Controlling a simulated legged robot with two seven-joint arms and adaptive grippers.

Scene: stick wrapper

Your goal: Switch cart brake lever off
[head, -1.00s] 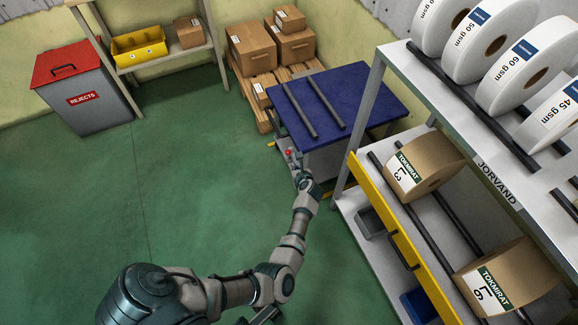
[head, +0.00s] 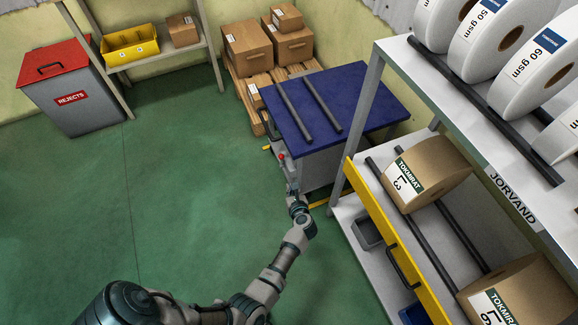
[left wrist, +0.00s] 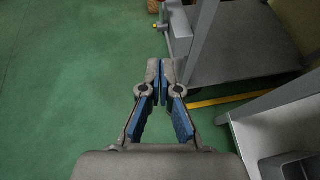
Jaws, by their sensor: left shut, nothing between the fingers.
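The cart (head: 330,100) has a blue top with two dark bars lying on it, and stands ahead against the right-hand shelving. A small red knob (head: 281,156) shows on the near left corner of the cart, and I take it for the brake lever's end. My left gripper (head: 294,196) is just below and in front of this knob, apart from it as far as I can tell. In the left wrist view the left gripper (left wrist: 166,68) has its fingertips together with nothing between them, beside the cart's grey lower body (left wrist: 225,50). My right gripper is not in view.
The shelving unit with a yellow rail (head: 400,240) and paper rolls (head: 427,170) stands close on the right. A pallet with cardboard boxes (head: 248,45) is behind the cart. A grey rejects bin (head: 75,95) stands far left. Green floor is free on the left.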

